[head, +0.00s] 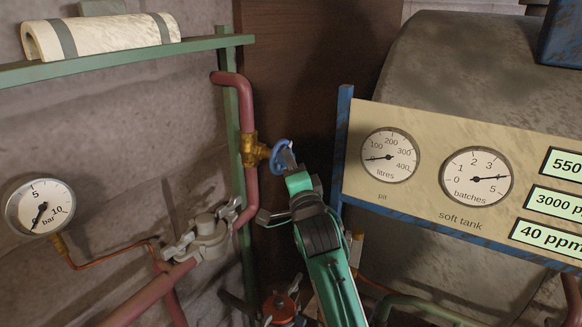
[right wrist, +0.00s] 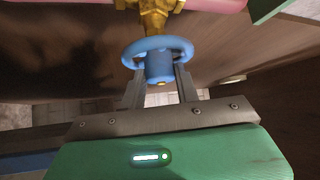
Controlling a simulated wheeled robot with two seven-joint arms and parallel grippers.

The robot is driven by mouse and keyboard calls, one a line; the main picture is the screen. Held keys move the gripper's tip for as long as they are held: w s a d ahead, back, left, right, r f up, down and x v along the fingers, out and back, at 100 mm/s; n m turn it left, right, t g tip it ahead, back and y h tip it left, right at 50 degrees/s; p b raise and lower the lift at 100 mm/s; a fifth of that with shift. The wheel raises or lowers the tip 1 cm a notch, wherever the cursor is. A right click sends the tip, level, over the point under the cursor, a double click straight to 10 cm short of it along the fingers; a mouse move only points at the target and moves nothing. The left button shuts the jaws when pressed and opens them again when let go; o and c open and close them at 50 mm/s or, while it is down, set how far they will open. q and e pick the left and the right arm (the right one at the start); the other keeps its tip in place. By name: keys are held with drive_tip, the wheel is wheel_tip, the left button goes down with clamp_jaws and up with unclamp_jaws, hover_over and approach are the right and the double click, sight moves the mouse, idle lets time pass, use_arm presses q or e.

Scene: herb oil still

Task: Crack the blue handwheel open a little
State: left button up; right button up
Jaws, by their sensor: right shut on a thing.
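The blue handwheel (head: 280,156) sits on a brass valve (head: 251,150) in the upright red pipe, near the middle of the head view. In the right wrist view the handwheel (right wrist: 158,52) shows at the top centre, with the brass valve body (right wrist: 152,20) behind it. My right gripper (head: 289,160) is at the handwheel. Its two fingers (right wrist: 159,78) stand on either side of the wheel's blue hub and are shut on it. The wheel's far side is partly hidden by the gripper in the head view. My left gripper is not in view.
A pressure gauge (head: 40,207) is at the left, and a grey clamp fitting (head: 206,238) sits on the lower red pipe. The soft tank panel (head: 455,180) with dials stands close to the right of my arm. A red valve (head: 279,307) is low in the middle.

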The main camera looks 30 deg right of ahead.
drive_tip(key=n+t+b, duration=0.1)
drive_tip(key=n+t+y+b, duration=0.1)
drive_tip(key=n+b, duration=0.1)
drive_tip(key=shift+d+f+b, duration=0.1)
drive_tip(key=shift+f+b, duration=0.1)
drive_tip(key=shift+b, duration=0.1)
drive_tip(key=o, duration=1)
drive_tip(key=shift+c, duration=0.2)
drive_tip(key=b+v, duration=0.5)
drive_tip(key=v, duration=0.8)
drive_tip(key=shift+s+f, duration=0.2)
drive_tip(key=shift+s, duration=0.15)
